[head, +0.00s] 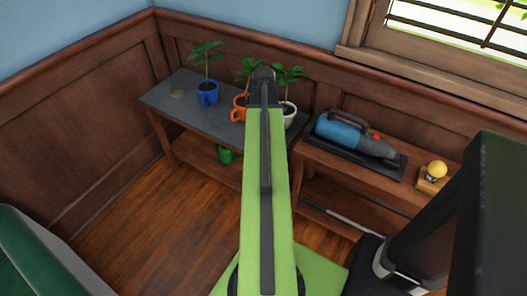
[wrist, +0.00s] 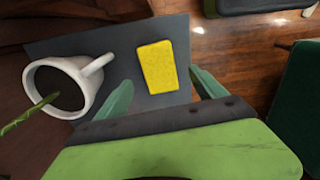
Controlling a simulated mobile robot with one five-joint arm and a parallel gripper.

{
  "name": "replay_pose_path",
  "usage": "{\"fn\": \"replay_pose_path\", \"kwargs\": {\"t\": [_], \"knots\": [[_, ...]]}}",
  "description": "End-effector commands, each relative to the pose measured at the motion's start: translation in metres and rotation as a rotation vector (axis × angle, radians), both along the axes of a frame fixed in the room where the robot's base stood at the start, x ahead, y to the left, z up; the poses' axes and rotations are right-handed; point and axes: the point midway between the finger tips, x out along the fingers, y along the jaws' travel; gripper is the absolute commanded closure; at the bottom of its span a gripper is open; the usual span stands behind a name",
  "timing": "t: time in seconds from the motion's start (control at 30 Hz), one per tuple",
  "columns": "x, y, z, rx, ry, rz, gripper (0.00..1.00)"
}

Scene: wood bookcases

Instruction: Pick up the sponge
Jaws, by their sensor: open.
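In the wrist view, a yellow sponge (wrist: 157,66) lies flat on the dark grey bench top (wrist: 132,38). My gripper (wrist: 160,92) is open, with its two green fingers spread on either side of the sponge's near end. The sponge appears ahead of and between the fingers, and nothing is held. I cannot tell how high the fingers are above the bench top. In the head view, my arm covers the middle of the scene, and the sponge and my fingertips are hidden behind it.
A white mug (wrist: 62,84) with a plant stem stands left of the sponge, close to my left finger. A blue mug (head: 208,93) and an orange mug (head: 239,108) hold plants farther left.

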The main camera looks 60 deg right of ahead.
Motion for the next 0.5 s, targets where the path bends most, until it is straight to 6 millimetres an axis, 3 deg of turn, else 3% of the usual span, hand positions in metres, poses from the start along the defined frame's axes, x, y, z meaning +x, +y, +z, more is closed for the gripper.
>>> {"fn": "replay_pose_path", "kwargs": {"t": [0.17, 0.5], "knots": [[0.0, 0.0, -0.005, 0.0, 0.0, 0.0, 0.2], [0.0, -0.001, -0.054, 0.0, 0.0, 0.001, 0.2]]}}
